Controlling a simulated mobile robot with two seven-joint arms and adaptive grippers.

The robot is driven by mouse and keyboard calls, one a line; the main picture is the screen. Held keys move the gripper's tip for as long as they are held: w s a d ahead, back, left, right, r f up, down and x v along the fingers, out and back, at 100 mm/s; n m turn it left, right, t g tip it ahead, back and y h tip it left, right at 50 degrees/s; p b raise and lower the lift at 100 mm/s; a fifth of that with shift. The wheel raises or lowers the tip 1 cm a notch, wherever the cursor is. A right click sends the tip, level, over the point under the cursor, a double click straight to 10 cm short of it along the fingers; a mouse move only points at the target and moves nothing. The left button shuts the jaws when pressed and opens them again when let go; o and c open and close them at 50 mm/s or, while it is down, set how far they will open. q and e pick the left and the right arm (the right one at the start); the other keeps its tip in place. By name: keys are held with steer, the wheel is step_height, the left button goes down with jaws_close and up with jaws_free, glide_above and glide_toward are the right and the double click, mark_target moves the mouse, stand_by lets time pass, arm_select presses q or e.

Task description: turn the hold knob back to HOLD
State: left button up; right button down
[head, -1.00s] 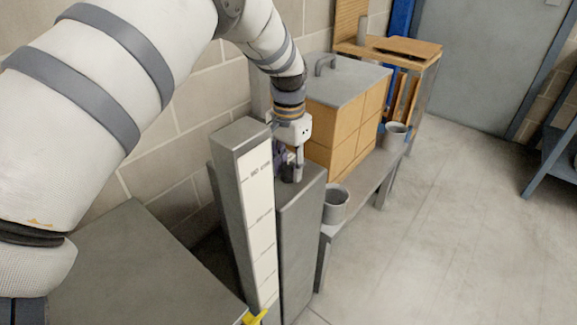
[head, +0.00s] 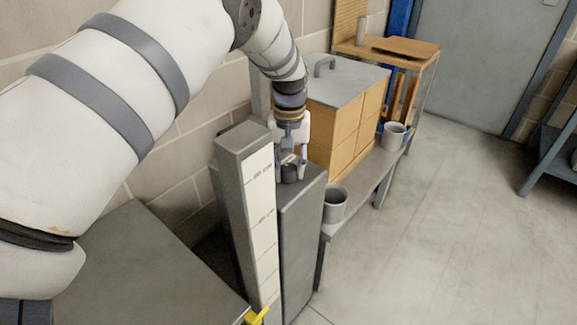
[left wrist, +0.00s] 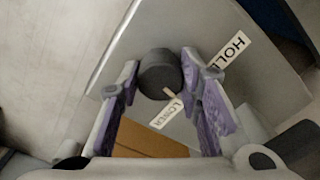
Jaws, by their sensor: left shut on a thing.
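The hold knob (left wrist: 160,73) is a dark grey round knob on top of a grey housing (head: 302,235). In the left wrist view it sits between the purple-padded fingers of my left gripper (left wrist: 160,70), which is shut on it. A pale pointer mark at the knob's lower edge faces the LOWER label (left wrist: 167,112). The HOLD label (left wrist: 232,48) lies to the right, partly covered by a finger. In the head view my left gripper (head: 290,165) points down onto the housing top, and the knob (head: 289,174) shows small between its fingers. My right gripper is not in view.
A taller grey column with a white marked scale (head: 261,220) stands just left of the housing, with a yellow pointer (head: 256,316) low down. A grey mug (head: 335,205), another mug (head: 393,135) and a box stack (head: 345,125) stand on the bench behind.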

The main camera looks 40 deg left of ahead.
mark_target(289, 167)
arm_select(q)
steer(key=n, duration=0.5)
steer(key=shift+n, duration=0.3)
steer(key=n, duration=0.4)
steer(key=shift+n, duration=0.7)
steer(key=o, duration=1.2)
steer(key=shift+f, duration=0.1)
step_height(289, 167, up, 12)
steer(key=shift+r, duration=0.1)
